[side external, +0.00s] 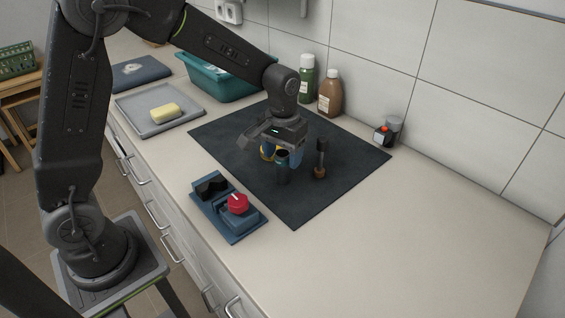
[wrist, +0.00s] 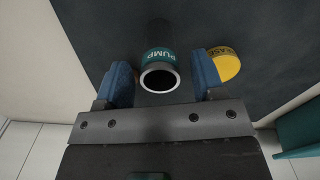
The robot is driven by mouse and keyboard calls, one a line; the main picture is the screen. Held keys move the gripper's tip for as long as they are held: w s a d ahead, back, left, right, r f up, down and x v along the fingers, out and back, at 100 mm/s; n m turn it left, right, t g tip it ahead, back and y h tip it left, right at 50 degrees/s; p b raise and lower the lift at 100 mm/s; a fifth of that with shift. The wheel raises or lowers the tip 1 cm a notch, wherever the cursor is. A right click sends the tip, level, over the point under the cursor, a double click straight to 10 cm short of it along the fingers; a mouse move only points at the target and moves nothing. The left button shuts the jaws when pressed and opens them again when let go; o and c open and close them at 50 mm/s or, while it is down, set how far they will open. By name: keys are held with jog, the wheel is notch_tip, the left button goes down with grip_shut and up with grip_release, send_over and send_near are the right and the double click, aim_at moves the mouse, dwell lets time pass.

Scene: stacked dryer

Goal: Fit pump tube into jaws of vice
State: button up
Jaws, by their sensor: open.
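The pump tube (wrist: 160,72), a dark cylinder with a teal band reading PUMP, stands on the dark mat. It sits between the two blue fingers of my gripper (wrist: 162,80) in the wrist view, with a gap on each side. In the side view my gripper (side external: 282,158) is over the mat, open, around the upper part of the tube (side external: 284,175), partly hiding it. The vice (side external: 232,222) has a blue base, dark jaws and a red knob (side external: 238,203). It stands on the counter at the mat's front-left edge, its jaws empty.
A yellow-topped grease tube (wrist: 226,66) stands close beside my right-hand finger. A dark tool with a brown base (side external: 320,160) stands right of my gripper. Bottles (side external: 330,93), a teal basin (side external: 215,80) and a tray with yellow soap (side external: 165,113) lie behind. The right counter is clear.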

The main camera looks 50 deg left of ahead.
notch_tip(320, 180, up, 9)
jog(key=s+r+m+t, duration=0.3)
jog(key=s+r+t, duration=0.1)
jog(key=s, duration=1.6)
jog(key=shift+s+a+r+t, duration=0.2)
jog(key=shift+s+t, duration=0.2)
jog(key=shift+t, duration=0.4)
jog(key=shift+o, duration=0.5)
dwell(0.5)
jog(key=shift+w, duration=0.1)
